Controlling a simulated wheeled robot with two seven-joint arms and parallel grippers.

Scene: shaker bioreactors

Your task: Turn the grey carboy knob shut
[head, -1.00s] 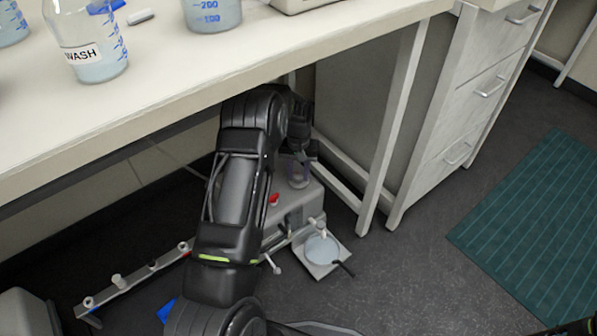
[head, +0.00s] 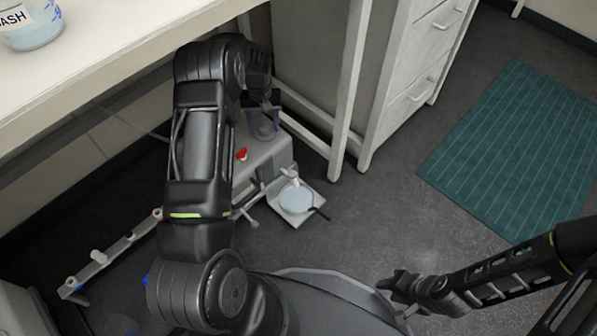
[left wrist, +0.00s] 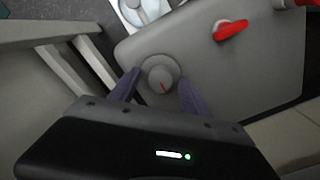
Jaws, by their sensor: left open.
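My left gripper (left wrist: 157,92) is open, with one dark finger on each side of the knob. I cannot tell whether the fingers touch it. In the head view my left gripper (head: 264,122) is over the far end of the unit under the bench, and the knob is hard to make out. My right gripper (head: 392,285) is low at the right, away from the unit; its jaws are unclear.
A red lever (head: 241,154) stands on the unit near the knob. A small tray with a pale round dish (head: 296,199) sits in front. A rail with several pegs (head: 110,258) lies to the left.

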